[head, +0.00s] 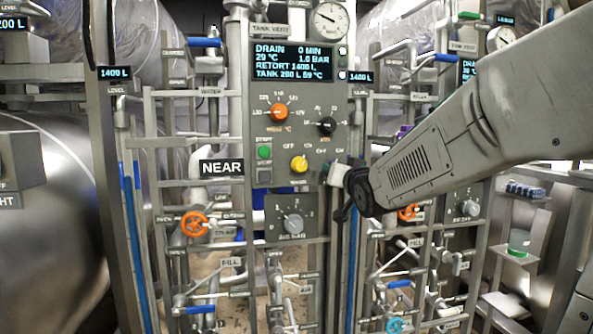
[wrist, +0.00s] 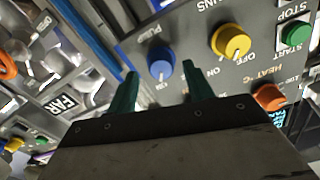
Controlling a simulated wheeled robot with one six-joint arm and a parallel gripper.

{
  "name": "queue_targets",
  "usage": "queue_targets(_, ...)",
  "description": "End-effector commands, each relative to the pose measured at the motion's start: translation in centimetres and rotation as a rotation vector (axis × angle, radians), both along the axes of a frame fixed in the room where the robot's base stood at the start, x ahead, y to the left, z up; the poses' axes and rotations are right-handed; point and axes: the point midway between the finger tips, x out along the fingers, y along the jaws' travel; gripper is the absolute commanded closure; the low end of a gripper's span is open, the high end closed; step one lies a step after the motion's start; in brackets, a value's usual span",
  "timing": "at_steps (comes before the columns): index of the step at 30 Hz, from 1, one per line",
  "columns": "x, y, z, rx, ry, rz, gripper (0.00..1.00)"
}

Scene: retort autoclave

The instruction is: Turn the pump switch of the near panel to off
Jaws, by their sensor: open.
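The near panel (head: 265,120) is a grey upright control panel in the middle of the head view, with a NEAR label (head: 221,167) at its left. In the wrist view, where the panel looks turned over, a blue knob (wrist: 161,62) sits beside lettering that seems to read PUMP. Its pointer setting is too small to tell. My gripper (wrist: 160,73) is open, its two green fingers on either side of the blue knob in the picture; I cannot tell whether they touch it. In the head view my gripper (head: 341,174) is at the panel's lower right, and the blue knob is hidden.
A yellow knob (wrist: 231,41) with OFF and ON marks is beside the blue knob, then a green start button (wrist: 296,33) and an orange heat knob (wrist: 269,97). A grey selector (head: 292,223) is below the panel. Pipes and valves crowd both sides.

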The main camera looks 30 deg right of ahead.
Motion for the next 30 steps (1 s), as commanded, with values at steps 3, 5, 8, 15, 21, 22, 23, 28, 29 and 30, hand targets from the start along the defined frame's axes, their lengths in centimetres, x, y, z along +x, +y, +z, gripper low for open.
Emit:
queue_targets(3, 1.6, -0.4, 0.0, 0.000, 0.002, 0.001, 0.48)
queue_targets(5, 2.1, -0.5, -0.1, -0.001, 0.002, 0.002, 0.48)
queue_targets(8, 2.6, -0.6, 0.0, -0.002, 0.000, 0.002, 0.48)
queue_targets(15, 2.7, -0.7, 0.0, -0.002, 0.000, 0.002, 0.48)
queue_targets(21, 2.7, -0.7, 0.0, -0.002, 0.000, 0.002, 0.93)
queue_targets(22, 2.7, -0.7, 0.0, -0.002, 0.000, 0.002, 0.93)
queue_targets(23, 2.7, -0.7, 0.0, -0.002, 0.000, 0.002, 0.93)
queue_targets(28, 2.7, -1.1, 0.0, -0.008, 0.003, -0.002, 0.93)
queue_targets(29, 2.7, -1.0, 0.0, -0.012, 0.004, -0.002, 0.93)
queue_targets(30, 2.6, -1.0, 0.0, -0.020, 0.007, -0.002, 0.93)
